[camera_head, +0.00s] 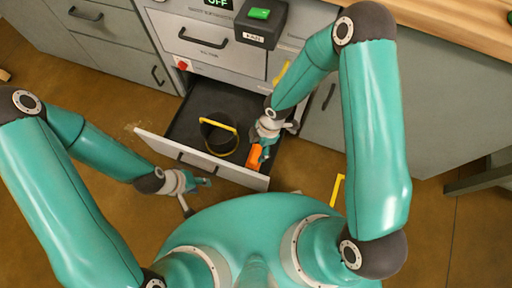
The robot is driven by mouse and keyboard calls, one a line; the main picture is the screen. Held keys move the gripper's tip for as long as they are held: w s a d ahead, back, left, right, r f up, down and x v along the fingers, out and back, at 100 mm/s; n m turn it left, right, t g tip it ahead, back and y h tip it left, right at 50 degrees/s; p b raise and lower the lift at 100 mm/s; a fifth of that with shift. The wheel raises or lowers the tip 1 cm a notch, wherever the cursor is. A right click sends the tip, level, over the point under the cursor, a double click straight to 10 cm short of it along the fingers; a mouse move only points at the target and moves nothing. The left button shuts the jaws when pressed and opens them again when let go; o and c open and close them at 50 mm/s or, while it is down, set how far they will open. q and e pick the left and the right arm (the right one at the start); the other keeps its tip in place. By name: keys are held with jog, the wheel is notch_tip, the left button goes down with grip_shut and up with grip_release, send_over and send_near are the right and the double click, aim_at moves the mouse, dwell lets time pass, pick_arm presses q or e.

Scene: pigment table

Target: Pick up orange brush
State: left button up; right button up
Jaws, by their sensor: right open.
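The orange brush (255,157) lies in the right front part of the open drawer (170,146), close to its front wall. Only its orange part shows clearly; the rest is hidden or too small to tell. My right gripper (269,143) is open, reaching down into the drawer right at the brush's upper end. I cannot tell whether its fingers touch the brush. My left gripper (199,193) is outside the drawer, in front of its front panel, with its fingers spread and empty.
A round black container with a yellow handle (219,124) stands in the drawer, left of the brush. A box with a green switch (259,14) sits above the drawer. Grey cabinets (105,40) stand at left, and a wooden worktop (450,22) at upper right.

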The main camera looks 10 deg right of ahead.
aim_at(256, 154)
jog(key=w+f+n+h+b, duration=0.1)
jog(key=w+f+n+b, duration=0.1)
jog(key=f, duration=0.4)
jog(key=w+f+n+h+b, duration=0.1)
jog(key=w+f+n+b, duration=0.1)
jog(key=f+n+b, duration=0.2)
jog(key=w+d+f+n+t+b, duration=0.1)
jog(key=w+f+n+b, duration=0.1)
jog(key=f+n+b, duration=0.2)
jog(key=shift+w+d+f+h+b, duration=0.15)
jog(key=shift+f+b, duration=0.6)
jog(key=shift+f, duration=0.8)
jog(key=shift+w+a+f+h+b, duration=0.1)
jog(key=shift+w+f+h+b, duration=0.15)
jog(key=shift+f+b, duration=0.9)
jog(key=f, duration=0.1)
jog(key=f+b, duration=0.1)
jog(key=f, duration=0.1)
jog(key=f+b, duration=0.1)
jog(key=f, duration=0.1)
jog(key=shift+s+a+f, duration=0.15)
jog(key=shift+s+a, duration=0.1)
jog(key=shift+a, duration=0.05)
jog(key=shift+f, duration=0.4)
pick_arm(q)
notch_tip(256, 154, down, 18)
jog(key=shift+f, duration=0.2)
pick_arm(e)
jog(key=shift+r, duration=0.1)
grip_shut()
